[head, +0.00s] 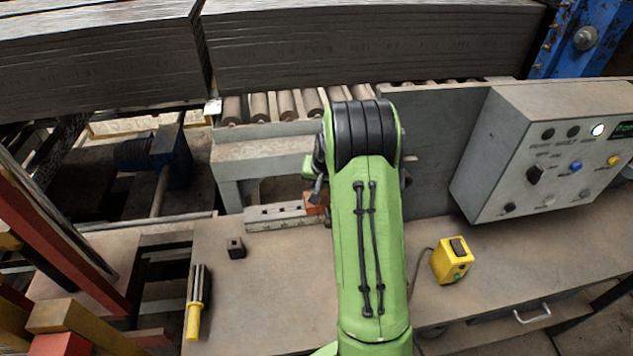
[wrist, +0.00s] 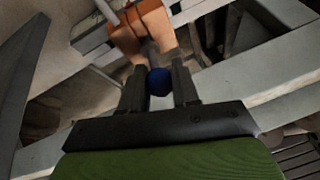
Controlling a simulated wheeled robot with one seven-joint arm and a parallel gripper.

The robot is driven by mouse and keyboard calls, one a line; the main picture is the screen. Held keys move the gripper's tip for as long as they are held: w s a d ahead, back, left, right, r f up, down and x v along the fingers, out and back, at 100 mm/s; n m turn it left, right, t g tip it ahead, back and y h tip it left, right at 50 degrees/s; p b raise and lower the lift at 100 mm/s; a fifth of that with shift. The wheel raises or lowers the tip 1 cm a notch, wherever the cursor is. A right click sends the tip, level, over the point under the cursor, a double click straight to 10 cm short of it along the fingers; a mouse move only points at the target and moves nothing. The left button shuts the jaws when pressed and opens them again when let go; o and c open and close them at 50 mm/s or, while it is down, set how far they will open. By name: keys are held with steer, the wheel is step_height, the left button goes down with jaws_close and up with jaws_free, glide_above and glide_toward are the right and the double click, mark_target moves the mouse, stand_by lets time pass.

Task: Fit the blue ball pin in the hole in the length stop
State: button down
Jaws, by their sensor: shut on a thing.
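The blue ball pin (wrist: 158,82) shows in the wrist view, its round blue head between the two dark fingers of my gripper (wrist: 160,70). My gripper is shut on it. A grey shank runs from the ball toward an orange block (wrist: 146,28), which appears to be the length stop. I cannot tell whether the shank's tip is in a hole, touching the block or apart from it. In the head view the orange block (head: 317,201) sits at the right end of a pale rail (head: 272,216), partly behind my green arm. The arm hides the pin and fingers there.
A small dark block (head: 236,248) and a yellow-handled tool (head: 194,318) lie on the bench (head: 270,300) at left. A yellow switch box (head: 452,261) stands right of my arm, below a grey control panel (head: 545,150). Rollers (head: 286,104) lie behind. The front bench middle is clear.

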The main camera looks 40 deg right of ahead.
steer(key=shift+f, duration=0.3)
steer(key=c, duration=0.8)
jaws_free()
steer(key=shift+o, duration=0.2)
steer(key=p+v, duration=0.1)
steer(key=v, duration=1.4)
steer(key=shift+s+r+p, duration=0.2)
steer(key=shift+r+p, duration=0.1)
steer(key=shift+r, duration=0.05)
